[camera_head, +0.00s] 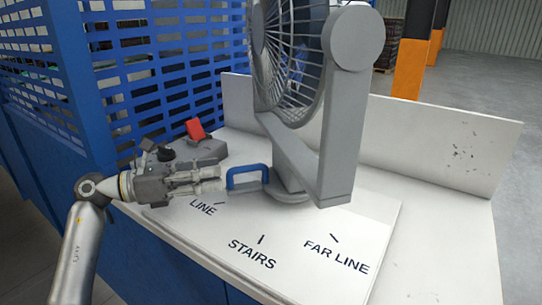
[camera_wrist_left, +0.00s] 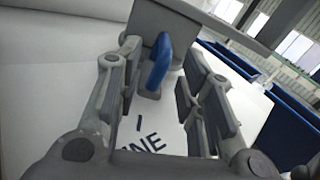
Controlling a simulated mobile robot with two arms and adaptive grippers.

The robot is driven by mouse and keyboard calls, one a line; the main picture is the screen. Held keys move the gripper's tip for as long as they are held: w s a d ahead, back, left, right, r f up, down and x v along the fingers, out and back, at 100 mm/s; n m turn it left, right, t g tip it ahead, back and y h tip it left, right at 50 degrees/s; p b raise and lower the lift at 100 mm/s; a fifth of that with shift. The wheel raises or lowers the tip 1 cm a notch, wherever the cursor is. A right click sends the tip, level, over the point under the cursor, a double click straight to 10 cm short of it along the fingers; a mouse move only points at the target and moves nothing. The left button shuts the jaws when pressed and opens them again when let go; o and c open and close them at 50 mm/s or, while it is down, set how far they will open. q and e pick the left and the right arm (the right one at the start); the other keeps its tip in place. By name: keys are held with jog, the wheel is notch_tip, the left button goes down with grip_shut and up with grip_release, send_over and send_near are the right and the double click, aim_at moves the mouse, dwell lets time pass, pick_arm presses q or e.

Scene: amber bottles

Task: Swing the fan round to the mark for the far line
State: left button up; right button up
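The grey fan (camera_head: 292,60) stands on a white board in a grey yoke (camera_head: 345,110). A blue handle (camera_head: 247,177) sticks out leftward from its base, nearest the LINE mark (camera_head: 219,203). The STAIRS mark (camera_head: 261,239) is in the middle and the FAR LINE mark (camera_head: 334,238) is to the right. My left gripper (camera_head: 218,180) is just left of the handle. In the left wrist view its fingers (camera_wrist_left: 160,68) are spread, with the blue handle (camera_wrist_left: 158,62) showing in the gap, apart from both fingers. I cannot tell how far between the tips it is. My right gripper is not in view.
A grey box with a red switch (camera_head: 195,129) stands behind my left gripper. A blue slatted cage (camera_head: 150,60) rises at the left and back. A low white wall (camera_head: 430,145) runs behind the fan. The board's front and right are clear.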

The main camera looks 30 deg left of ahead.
aim_at(258, 168)
pick_arm(q)
jog(key=shift+w+d+r+p, duration=0.25)
jog(key=shift+d+r+p, duration=0.15)
jog(key=shift+d, duration=0.25)
jog(key=p+x, duration=0.1)
jog(key=x, duration=0.2)
jog(key=shift+d+p, duration=0.1)
jog(key=shift+p, duration=0.25)
jog(key=p+x, duration=0.1)
jog(key=x, duration=0.2)
jog(key=shift+w+d+f, duration=0.1)
jog(key=shift+w, duration=0.15)
jog(key=shift+p+x, duration=0.5)
jog(key=shift+x, duration=0.65)
jog(key=shift+w+f, duration=0.1)
jog(key=shift+f, duration=0.1)
jog(key=shift+c, duration=0.2)
jog(key=c, duration=0.5)
jog(key=shift+c, duration=1.1)
grip_shut()
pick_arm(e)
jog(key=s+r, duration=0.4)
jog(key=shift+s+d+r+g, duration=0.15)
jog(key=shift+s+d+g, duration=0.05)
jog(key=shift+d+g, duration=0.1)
